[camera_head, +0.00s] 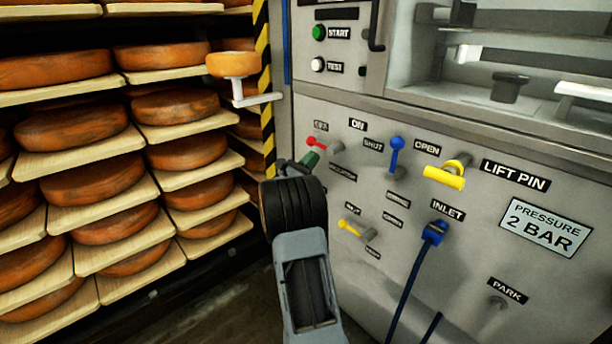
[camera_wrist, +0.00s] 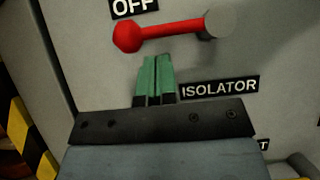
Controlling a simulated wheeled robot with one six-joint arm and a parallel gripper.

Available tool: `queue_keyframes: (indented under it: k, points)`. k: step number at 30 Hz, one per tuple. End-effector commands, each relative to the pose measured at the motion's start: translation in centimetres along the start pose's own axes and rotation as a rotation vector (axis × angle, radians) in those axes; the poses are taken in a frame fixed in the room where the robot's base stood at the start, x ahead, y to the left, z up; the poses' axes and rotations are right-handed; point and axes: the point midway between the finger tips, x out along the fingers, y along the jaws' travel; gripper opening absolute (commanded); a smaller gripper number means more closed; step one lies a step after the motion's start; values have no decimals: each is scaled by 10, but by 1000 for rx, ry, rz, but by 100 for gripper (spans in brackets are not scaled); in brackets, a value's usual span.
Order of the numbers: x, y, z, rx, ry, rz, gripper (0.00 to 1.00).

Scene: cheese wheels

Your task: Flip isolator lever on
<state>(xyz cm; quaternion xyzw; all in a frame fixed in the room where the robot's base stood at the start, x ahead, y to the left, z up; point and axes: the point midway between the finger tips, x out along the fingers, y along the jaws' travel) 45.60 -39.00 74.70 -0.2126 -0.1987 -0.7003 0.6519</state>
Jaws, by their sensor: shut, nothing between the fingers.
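The isolator lever (camera_head: 318,142) is red with a round knob, on the grey machine panel. In the wrist view the lever (camera_wrist: 165,31) lies nearly level, its knob to the left under the OFF label (camera_wrist: 132,7) and its grey pivot to the right. The ON label (camera_head: 358,125) is right of the OFF label in the head view. My gripper (camera_wrist: 155,62) has green fingertips, shut together and empty, just below the lever's shaft. Whether they touch the shaft I cannot tell. The ISOLATOR label (camera_wrist: 220,86) is right of the fingers.
To the right are a blue lever (camera_head: 396,150), a yellow lift-pin handle (camera_head: 445,176) and a blue inlet plug (camera_head: 434,233) with a hose. A smaller yellow lever (camera_head: 350,228) sits below. Racks of cheese wheels (camera_head: 78,187) stand at left, beside a striped post (camera_head: 265,90).

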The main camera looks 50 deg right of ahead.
Motion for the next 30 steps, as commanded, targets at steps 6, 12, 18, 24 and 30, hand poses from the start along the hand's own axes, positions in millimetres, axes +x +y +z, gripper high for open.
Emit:
queue_keyframes:
  k: [6, 12, 18, 24, 30]
  points:
    - [9, 0, 9, 0, 0, -1, 0]
    - [11, 0, 11, -2, 1, 1, 0]
    - [8, 0, 12, -1, 1, 1, 0]
    - [13, 0, 13, -2, 1, -1, 0]
    - [15, 0, 13, -4, 1, -4, 0]
